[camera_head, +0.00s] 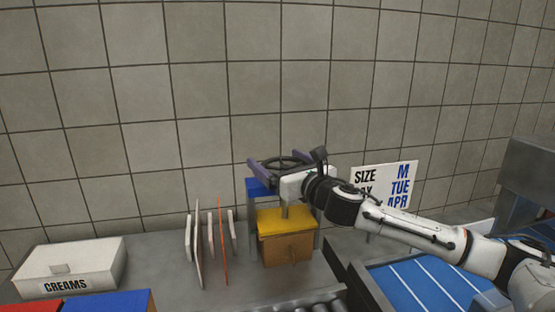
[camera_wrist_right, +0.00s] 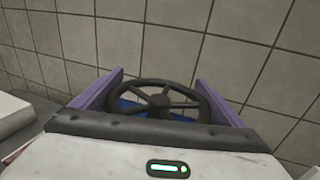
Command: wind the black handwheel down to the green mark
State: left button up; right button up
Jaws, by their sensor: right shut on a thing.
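The black handwheel (camera_head: 284,161) sits on top of a small press with a blue top beam (camera_head: 258,188), a yellow plate (camera_head: 286,222) and grey posts. My right gripper (camera_head: 277,159) is at the wheel, with its purple fingers on either side of the rim. In the right wrist view the spoked handwheel (camera_wrist_right: 160,99) lies between the two purple fingers of the gripper (camera_wrist_right: 160,80), which is shut on it. The yellow plate is just above a brown block (camera_head: 288,249). I cannot make out the green mark. My left gripper is out of view.
A white box labelled CREAMS (camera_head: 70,268) stands at the left, behind red and blue items. Several thin upright plates (camera_head: 224,240) stand left of the press. A sign (camera_head: 385,184) and a blue striped surface (camera_head: 430,288) are at the right. A tiled wall is behind.

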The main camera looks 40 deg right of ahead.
aim_at(298, 158)
jog(key=m+h, duration=0.1)
jog(key=m+g+h+p, duration=0.1)
jog(key=h, duration=0.1)
jog(key=shift+d+r+h, duration=0.2)
jog(key=shift+h, duration=0.1)
jog(key=shift+s+d+f+m+g+h+p, duration=0.1)
jog(key=shift+m+g+h+p, duration=0.15)
jog(key=shift+m+g+h, duration=0.25)
jog(key=shift+s+d+m+g+h+p, duration=0.1)
jog(key=shift+m+g+h+p, duration=0.15)
jog(key=shift+m+h, duration=0.4)
jog(key=m+g+h, duration=0.3)
jog(key=d+m+g+h, duration=0.1)
jog(key=g+h, duration=0.1)
jog(key=shift+s+f+m, duration=0.1)
jog(key=shift+s+m, duration=0.15)
jog(key=shift+s, duration=0.15)
jog(key=shift+s+d+m+g+h, duration=0.1)
jog(key=shift+s+m+g+h, duration=0.1)
jog(key=shift+m+g+h, duration=0.6)
jog(key=shift+s+d+m+g+h, duration=0.15)
jog(key=shift+m+g, duration=0.4)
jog(key=shift+g, duration=0.7)
jog(key=shift+s+m+g+h, duration=0.25)
jog(key=shift+m+g+h, duration=0.15)
jog(key=shift+m+g, duration=0.45)
jog(key=o, duration=0.8)
jog(key=shift+c, duration=0.2)
jog(key=b+v, duration=0.1)
jog(key=v, duration=0.9)
